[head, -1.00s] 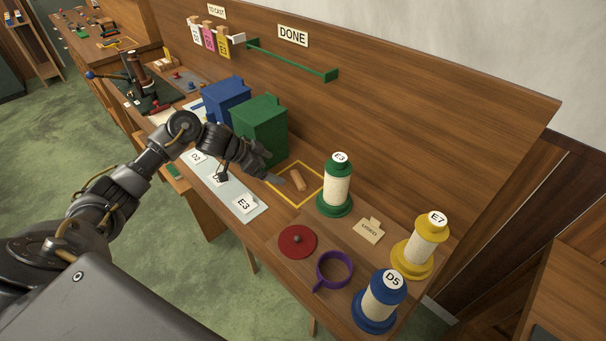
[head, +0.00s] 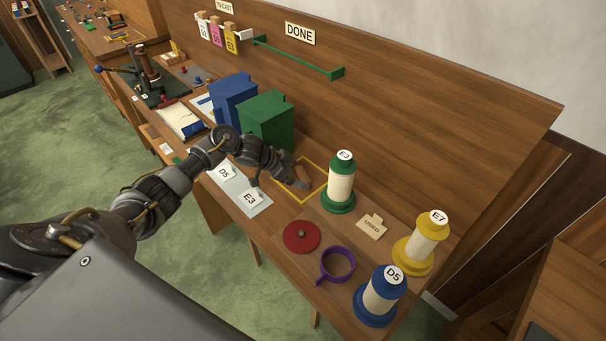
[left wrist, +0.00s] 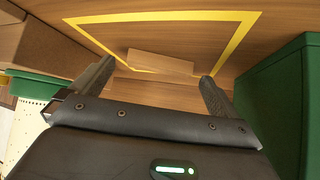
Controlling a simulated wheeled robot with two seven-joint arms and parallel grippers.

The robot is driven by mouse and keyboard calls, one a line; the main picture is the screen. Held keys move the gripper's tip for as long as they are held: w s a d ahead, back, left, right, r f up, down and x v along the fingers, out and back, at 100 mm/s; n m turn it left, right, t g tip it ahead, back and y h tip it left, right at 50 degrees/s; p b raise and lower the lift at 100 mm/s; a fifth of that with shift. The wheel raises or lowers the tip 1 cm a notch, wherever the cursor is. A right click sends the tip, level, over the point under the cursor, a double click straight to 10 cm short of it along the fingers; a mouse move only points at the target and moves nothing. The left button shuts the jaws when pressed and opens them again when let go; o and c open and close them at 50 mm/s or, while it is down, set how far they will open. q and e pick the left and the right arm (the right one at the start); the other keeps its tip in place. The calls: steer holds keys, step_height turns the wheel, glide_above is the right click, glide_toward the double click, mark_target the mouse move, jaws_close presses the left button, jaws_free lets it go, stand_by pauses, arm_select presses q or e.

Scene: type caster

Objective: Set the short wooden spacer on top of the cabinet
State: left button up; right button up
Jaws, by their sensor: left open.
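The short wooden spacer (head: 303,171) lies on the desk inside a yellow outlined square (head: 322,190). It is partly hidden by my left gripper (head: 295,180) in the head view. In the left wrist view the spacer (left wrist: 160,62) lies across the gap just beyond the fingertips of my left gripper (left wrist: 156,85), which is open and empty. One finger stands on either side, without clear contact. I cannot tell which piece of furniture is the cabinet. My right gripper is not in view.
A green box (head: 268,121) and a blue box (head: 232,98) stand left of the square. A green spool (head: 341,184) stands close to its right. A red disc (head: 301,236), a purple ring (head: 337,264), a yellow spool (head: 420,245) and a blue spool (head: 379,297) are nearer the front right.

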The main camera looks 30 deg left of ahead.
arm_select(q)
steer(key=shift+w+d+f, duration=0.35)
steer(key=shift+w+f, duration=0.05)
steer(key=shift+f, duration=0.1)
steer(key=c, duration=1.1)
steer(key=shift+r, duration=0.1)
steer(key=shift+r, duration=0.45)
steer(key=shift+s+r+b, duration=0.25)
steer(key=shift+r+b, duration=0.35)
steer(key=shift+r, duration=0.65)
steer(key=s+d+r, duration=0.1)
steer(key=s+r, duration=0.2)
steer(key=s, duration=0.1)
steer(key=s+d+r, duration=0.1)
steer(key=s+r, duration=0.2)
steer(key=s, duration=0.1)
steer(key=s+d+r, duration=0.1)
steer(key=s+r, duration=0.2)
steer(key=s, duration=0.2)
steer(key=shift+s+d+r+b, duration=0.1)
steer(key=shift+d+r+b, duration=0.1)
steer(key=shift+d+b, duration=0.15)
